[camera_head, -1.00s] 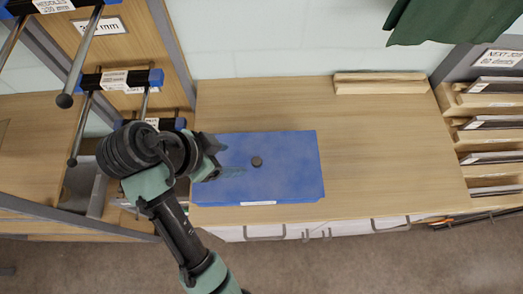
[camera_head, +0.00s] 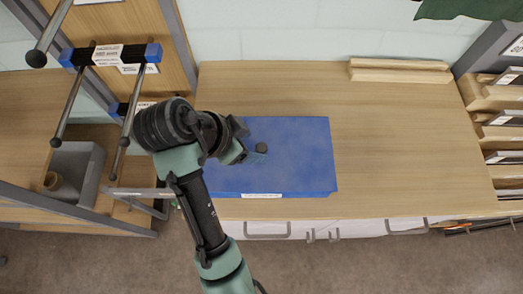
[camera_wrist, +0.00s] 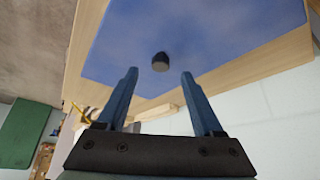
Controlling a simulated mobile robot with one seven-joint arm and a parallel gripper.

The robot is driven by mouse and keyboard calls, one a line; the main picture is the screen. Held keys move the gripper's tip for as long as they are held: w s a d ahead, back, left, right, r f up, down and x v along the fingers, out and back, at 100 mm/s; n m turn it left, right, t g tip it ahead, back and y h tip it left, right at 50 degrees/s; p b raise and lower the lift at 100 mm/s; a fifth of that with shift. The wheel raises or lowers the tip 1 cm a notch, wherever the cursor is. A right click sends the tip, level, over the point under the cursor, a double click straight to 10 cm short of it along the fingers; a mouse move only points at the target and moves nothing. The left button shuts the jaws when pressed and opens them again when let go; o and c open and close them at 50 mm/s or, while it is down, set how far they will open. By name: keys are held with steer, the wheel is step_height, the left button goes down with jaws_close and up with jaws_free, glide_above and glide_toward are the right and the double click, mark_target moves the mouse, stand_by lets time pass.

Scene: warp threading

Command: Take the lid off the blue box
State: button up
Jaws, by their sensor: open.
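The blue box (camera_head: 300,165) sits shut on the wooden worktop, its flat blue lid on top. A small dark round knob (camera_head: 261,147) stands on the lid. In the wrist view the knob (camera_wrist: 160,62) shows between and just beyond the tips of my two blue fingers, with the blue lid (camera_wrist: 205,25) behind it. My gripper (camera_wrist: 159,75) is open and empty, with gaps on both sides of the knob. In the head view my gripper (camera_head: 256,156) reaches over the lid right beside the knob; my arm hides the box's left part.
The worktop (camera_head: 400,130) is clear to the right of the box. Wooden strips (camera_head: 400,70) lie at the back by the wall. A slotted rack (camera_head: 500,130) stands at the right. Rods with blue ends (camera_head: 110,55) and a grey bin (camera_head: 75,170) are at the left.

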mark_target(260, 148)
steer(key=x, duration=0.4)
jaws_close()
stand_by(1.4)
